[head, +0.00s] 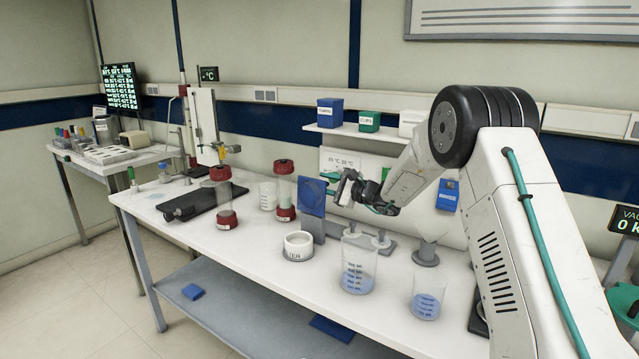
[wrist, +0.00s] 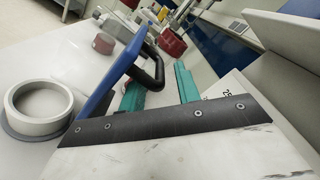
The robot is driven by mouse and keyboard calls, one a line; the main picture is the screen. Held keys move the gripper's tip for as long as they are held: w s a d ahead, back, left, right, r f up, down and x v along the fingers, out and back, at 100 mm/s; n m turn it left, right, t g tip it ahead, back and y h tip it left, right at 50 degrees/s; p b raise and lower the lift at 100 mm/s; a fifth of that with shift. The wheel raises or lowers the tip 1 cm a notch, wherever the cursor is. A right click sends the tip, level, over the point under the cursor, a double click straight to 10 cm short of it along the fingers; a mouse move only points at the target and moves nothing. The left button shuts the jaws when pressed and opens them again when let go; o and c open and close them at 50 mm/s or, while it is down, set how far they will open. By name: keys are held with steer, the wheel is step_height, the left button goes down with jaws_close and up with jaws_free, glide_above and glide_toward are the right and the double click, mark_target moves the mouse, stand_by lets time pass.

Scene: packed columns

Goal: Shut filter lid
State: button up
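The filter lid (head: 312,197) is a blue panel standing upright, open, behind a white round filter cup (head: 299,241) on the bench. In the wrist view the lid (wrist: 112,72) is seen nearly edge-on and tilted, with a black loop handle (wrist: 153,66) on the side facing my gripper. The cup's white ring (wrist: 38,104) lies on the lid's other side. My gripper (wrist: 158,78) is open, its two teal fingers apart, with the handle just beyond and near the left finger. I cannot tell whether they touch. In the head view my gripper (head: 348,190) is right of the lid.
Red-capped columns (head: 221,197) stand left of the lid, another (head: 285,190) close behind it. The bench front left of the cup is clear.

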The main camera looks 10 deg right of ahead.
steer(key=shift+x, duration=1.15)
steer(key=shift+c, duration=0.3)
jaws_close()
steer(key=shift+r, duration=0.1)
